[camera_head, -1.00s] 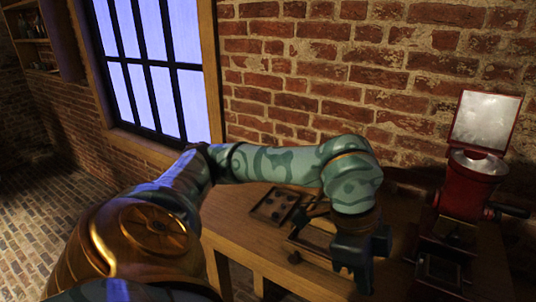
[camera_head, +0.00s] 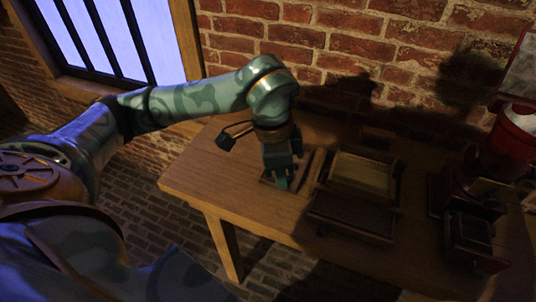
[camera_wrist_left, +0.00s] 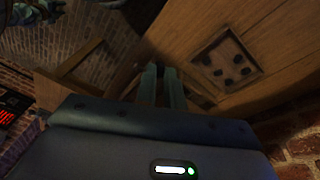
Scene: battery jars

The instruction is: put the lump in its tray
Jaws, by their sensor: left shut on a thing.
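My left gripper (camera_head: 283,181) points down over the left part of the wooden table, at a small dark tray (camera_head: 268,181). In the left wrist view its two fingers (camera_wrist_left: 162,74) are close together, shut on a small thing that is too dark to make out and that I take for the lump. That view also shows a square tray (camera_wrist_left: 201,48) with several dark lumps lying in it, off to the right of the fingers. I cannot tell whether the held thing touches the tray. My right gripper is not in view.
A wooden box (camera_head: 361,155) with a light inside stands right of my gripper, with a dark drawer or tray (camera_head: 350,218) in front. A red machine (camera_head: 513,140) stands at the far right. The table's front left (camera_head: 205,180) is bare. A brick wall (camera_head: 370,50) closes the back.

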